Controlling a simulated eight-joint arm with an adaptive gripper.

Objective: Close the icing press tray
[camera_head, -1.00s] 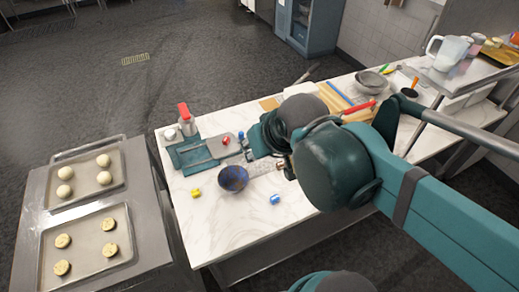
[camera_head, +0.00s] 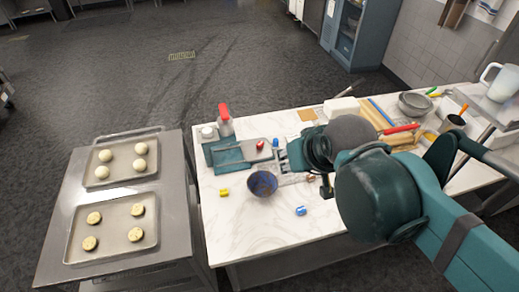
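A teal device with a flat grey plate on it, which looks like the icing press (camera_head: 228,154), lies at the left end of the marble table. Its grey tray part (camera_head: 257,150) seems to stick out to the right, towards my arm; how far it is out is too small to tell. My arm reaches in from the right, and its big teal joints cover much of the table's middle.
A blue bowl (camera_head: 262,184) stands in front of the press. Small yellow (camera_head: 224,192), blue (camera_head: 300,210) and red (camera_head: 261,145) pieces lie around it. A red-topped bottle (camera_head: 225,119) stands behind the press. A steel cart (camera_head: 170,220) with dough trays is at left.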

